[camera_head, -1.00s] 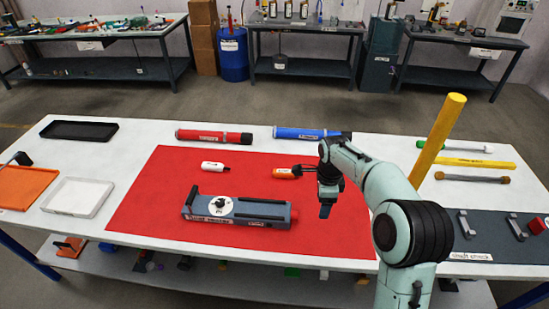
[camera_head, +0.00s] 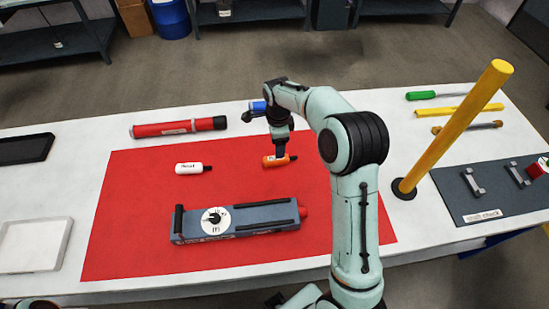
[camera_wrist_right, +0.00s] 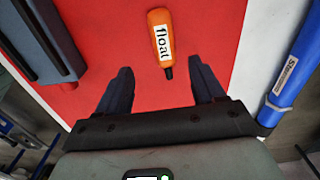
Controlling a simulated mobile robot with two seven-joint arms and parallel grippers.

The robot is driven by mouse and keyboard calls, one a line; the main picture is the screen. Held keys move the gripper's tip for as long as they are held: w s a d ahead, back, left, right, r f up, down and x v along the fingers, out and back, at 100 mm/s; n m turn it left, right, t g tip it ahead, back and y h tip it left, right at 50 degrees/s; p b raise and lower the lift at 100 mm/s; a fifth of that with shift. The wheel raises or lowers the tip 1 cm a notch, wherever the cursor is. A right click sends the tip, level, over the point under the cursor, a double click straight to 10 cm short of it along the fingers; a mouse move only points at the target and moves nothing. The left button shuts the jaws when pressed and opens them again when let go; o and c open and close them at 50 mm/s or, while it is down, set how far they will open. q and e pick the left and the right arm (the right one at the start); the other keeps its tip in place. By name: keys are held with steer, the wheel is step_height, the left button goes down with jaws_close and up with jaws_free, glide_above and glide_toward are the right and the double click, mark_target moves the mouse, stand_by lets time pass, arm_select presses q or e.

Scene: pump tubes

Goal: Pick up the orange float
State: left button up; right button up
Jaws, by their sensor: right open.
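The orange float (camera_head: 270,162) lies on the red mat (camera_head: 130,225). In the right wrist view the float (camera_wrist_right: 160,22) carries a white "float" label, and its dark tip points toward my gripper. My right gripper (camera_head: 281,150) is above the float's right part in the head view and partly covers it. In the right wrist view my right gripper (camera_wrist_right: 160,66) is open, with the float's dark tip showing between the two fingers. I cannot tell the exact height gap.
A white bottle (camera_head: 188,168) lies left of the float. A grey device with a dial (camera_head: 235,220) lies in front. A red tube (camera_head: 175,128) and a blue tube (camera_wrist_right: 290,80) lie behind the mat. A yellow post (camera_head: 455,130) stands at the right.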

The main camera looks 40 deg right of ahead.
mark_target(280, 160)
steer(key=f, duration=0.9)
steer(key=shift+w, duration=0.35)
steer(key=c, duration=1.1)
